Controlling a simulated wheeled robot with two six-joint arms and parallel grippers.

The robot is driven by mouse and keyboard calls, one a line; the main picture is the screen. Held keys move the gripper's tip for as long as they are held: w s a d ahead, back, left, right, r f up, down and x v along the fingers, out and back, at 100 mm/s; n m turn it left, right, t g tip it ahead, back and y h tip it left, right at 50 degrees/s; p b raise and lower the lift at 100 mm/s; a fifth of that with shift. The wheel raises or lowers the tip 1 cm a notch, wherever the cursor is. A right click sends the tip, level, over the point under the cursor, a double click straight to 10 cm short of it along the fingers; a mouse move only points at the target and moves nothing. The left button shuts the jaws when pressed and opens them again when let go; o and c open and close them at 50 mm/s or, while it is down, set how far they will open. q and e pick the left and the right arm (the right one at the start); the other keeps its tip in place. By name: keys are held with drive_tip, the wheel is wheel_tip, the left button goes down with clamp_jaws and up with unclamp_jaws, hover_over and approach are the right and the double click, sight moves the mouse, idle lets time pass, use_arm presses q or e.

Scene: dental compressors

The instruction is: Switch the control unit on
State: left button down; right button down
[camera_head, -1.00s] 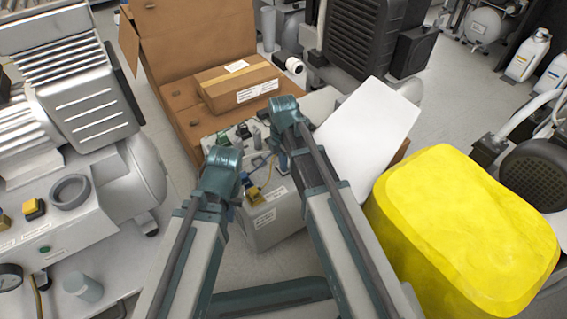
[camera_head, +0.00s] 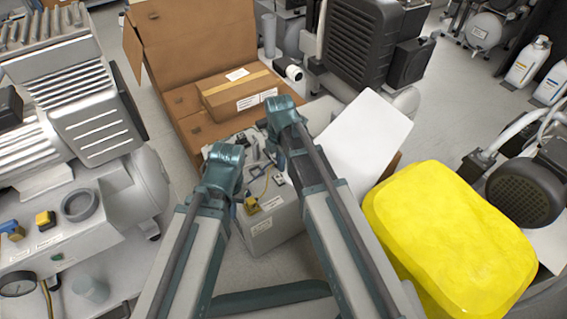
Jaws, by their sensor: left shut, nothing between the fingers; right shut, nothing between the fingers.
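A light grey box-shaped unit (camera_head: 272,232) stands on the floor in the middle, with a white panel (camera_head: 362,140) tilted up at its right. I take it to be the control unit, though no label on it is readable. Small fittings, a cable and a yellow part (camera_head: 251,205) show on its top. My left gripper (camera_head: 236,205) is shut and empty by the left side of the unit's top. My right gripper (camera_head: 276,160) is shut and empty above the top's middle. Both sets of fingertips are mostly hidden by my wrists, so I cannot tell whether they touch anything.
A carton (camera_head: 241,94) lies on open brown cardboard (camera_head: 190,40) behind the unit. A yellow block (camera_head: 450,235) is close at right. A dark machine (camera_head: 358,45) stands behind.

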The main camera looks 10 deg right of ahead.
wheel_tip(320, 180, up, 8)
drive_tip(key=p, duration=0.6)
drive_tip(key=shift+p, duration=0.35)
drive_tip(key=shift+w+a+f, duration=0.1)
drive_tip(key=shift+w+a+g, duration=0.3)
drive_tip(key=shift+w+g, duration=0.2)
drive_tip(key=shift+w, duration=0.15)
